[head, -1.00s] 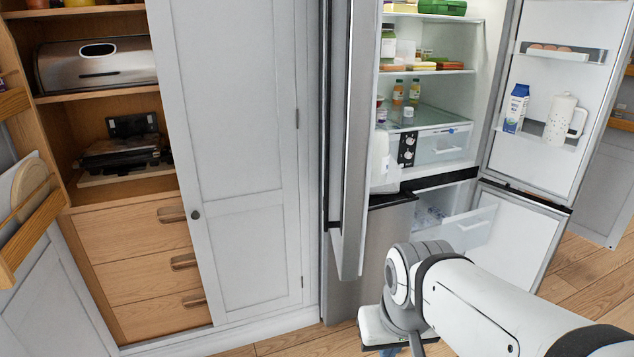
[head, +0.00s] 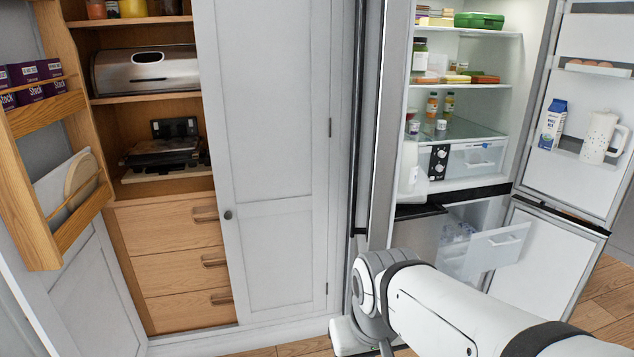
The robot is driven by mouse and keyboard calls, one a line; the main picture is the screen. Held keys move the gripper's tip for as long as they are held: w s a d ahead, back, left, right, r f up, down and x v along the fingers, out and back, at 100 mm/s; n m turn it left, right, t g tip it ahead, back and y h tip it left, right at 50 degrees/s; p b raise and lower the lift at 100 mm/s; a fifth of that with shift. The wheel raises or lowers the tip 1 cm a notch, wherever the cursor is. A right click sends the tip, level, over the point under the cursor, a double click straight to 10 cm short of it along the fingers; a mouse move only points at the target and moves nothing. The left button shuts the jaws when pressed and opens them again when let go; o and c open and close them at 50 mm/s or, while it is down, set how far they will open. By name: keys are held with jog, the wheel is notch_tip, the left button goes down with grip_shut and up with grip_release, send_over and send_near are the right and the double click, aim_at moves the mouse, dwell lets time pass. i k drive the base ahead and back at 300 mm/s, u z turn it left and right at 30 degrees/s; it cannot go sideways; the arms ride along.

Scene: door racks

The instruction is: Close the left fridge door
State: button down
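The left fridge door (head: 392,105) stands open and is seen nearly edge-on, at the centre right of the head view. A white jug (head: 411,172) shows at its inner side. The fridge interior (head: 478,105) is visible between it and the right fridge door (head: 590,95), which is also open. My arm comes in from the lower right, and its wrist is in front of the lower part of the left door. My gripper's fingers are hidden or out of frame at the bottom, and contact with the door cannot be told.
A freezer drawer (head: 495,248) is pulled out below the fridge, beside an open lower right door (head: 548,265). A closed grey cupboard door (head: 268,150) stands left of the fridge. An open pantry with wooden drawers (head: 180,235) and a door rack (head: 48,175) is at the far left.

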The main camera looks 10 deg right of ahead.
aim_at(387, 26)
jog(key=i, duration=1.15)
jog(key=z, duration=0.45)
